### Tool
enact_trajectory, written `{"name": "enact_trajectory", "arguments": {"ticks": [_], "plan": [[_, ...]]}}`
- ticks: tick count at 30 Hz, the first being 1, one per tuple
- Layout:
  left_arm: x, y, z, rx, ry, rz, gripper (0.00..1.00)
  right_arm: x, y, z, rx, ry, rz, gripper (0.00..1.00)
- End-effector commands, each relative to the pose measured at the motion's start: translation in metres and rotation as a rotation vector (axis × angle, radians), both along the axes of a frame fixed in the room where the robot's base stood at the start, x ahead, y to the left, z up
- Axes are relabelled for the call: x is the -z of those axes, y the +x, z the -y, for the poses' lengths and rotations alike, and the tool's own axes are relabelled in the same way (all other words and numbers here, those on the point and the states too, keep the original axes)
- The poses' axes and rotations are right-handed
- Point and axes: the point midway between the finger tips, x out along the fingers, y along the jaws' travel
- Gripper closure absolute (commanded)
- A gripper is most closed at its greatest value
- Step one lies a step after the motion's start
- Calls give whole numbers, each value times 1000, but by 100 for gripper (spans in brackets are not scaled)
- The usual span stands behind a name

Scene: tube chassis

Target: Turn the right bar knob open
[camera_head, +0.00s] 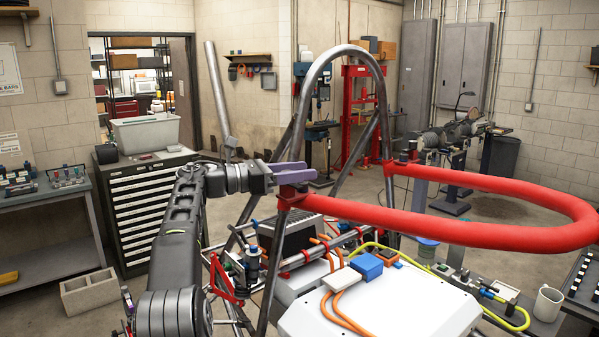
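A red padded U-shaped bar (460,232) sticks out to the right from the dark tube chassis (322,60). Its near end meets the frame at a red joint (289,198), and its far end at another red joint (389,166). My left gripper (296,172), with purple fingers, is at the near joint, just above it. I cannot tell whether the fingers are apart or touch anything. A knob at the near joint is not clear, as the fingers cover that spot. A small dark part (408,153) shows by the far joint. My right gripper is not in view.
A white panel (385,308) with orange cables and a blue box (366,265) lies below the bar. A drawer cabinet (150,205) stands behind my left arm. A white mug (548,303) stands at lower right.

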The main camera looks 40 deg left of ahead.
Motion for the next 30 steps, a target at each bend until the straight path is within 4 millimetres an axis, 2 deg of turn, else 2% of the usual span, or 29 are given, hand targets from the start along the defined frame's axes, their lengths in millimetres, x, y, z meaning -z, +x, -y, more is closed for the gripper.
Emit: {"name": "enact_trajectory", "arguments": {"ticks": [14,30], "plan": [[1,-8,-8,-3,-2,-2,51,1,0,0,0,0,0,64],[2,-53,-40,-2,-2,-2,51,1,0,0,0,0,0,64]]}}
